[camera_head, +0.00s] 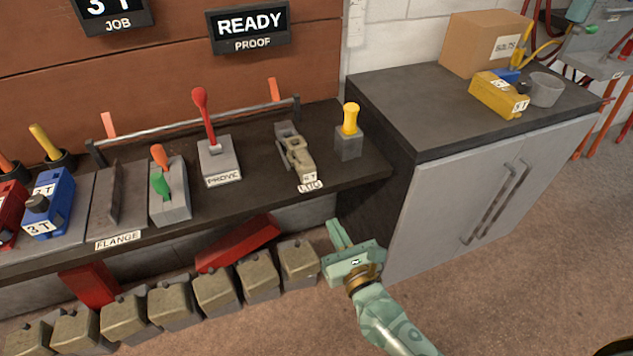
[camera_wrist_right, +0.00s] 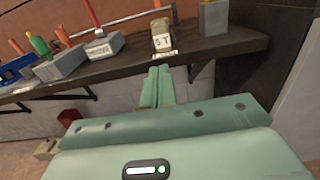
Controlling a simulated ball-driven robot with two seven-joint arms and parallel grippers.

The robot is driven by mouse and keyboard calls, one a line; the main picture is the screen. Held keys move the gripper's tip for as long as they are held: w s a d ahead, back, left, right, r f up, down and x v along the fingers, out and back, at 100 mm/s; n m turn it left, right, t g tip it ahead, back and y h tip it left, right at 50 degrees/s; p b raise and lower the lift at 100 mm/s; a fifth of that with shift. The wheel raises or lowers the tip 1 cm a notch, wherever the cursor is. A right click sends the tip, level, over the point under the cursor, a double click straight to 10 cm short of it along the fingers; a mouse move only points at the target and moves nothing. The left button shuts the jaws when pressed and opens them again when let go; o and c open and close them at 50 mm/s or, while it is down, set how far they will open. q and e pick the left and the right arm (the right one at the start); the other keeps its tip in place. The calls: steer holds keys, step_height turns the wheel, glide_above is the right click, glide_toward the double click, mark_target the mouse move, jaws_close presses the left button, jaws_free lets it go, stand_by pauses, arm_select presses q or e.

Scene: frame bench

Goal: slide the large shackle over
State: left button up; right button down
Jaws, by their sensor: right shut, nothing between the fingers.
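A tan-grey metal piece (camera_head: 297,152), the most shackle-like thing I see, lies on the dark bench by a tag that seems to read LUG. Its lower part carries a label ending in T. It also shows in the right wrist view (camera_wrist_right: 161,36), beyond my fingertips. I cannot tell for sure that it is the large shackle. My right gripper (camera_head: 336,226) is shut and empty, in front of the bench edge and apart from the piece. In the right wrist view its fingers (camera_wrist_right: 157,72) lie together. My left gripper is not in view.
On the bench (camera_head: 255,190) stand a red lever (camera_head: 203,115), a yellow-knobbed block (camera_head: 350,135) and a blue 3 T block (camera_head: 48,205). Several metal weights (camera_head: 258,272) line up below. A grey cabinet (camera_head: 490,200) stands right, bearing a yellow block (camera_head: 495,95).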

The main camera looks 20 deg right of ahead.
mark_target(308, 177)
steer(key=w+b, duration=0.1)
steer(key=w, duration=1.2)
steer(key=shift+w+a+b, duration=0.2)
steer(key=shift+w+b, duration=0.15)
steer(key=shift+w, duration=0.05)
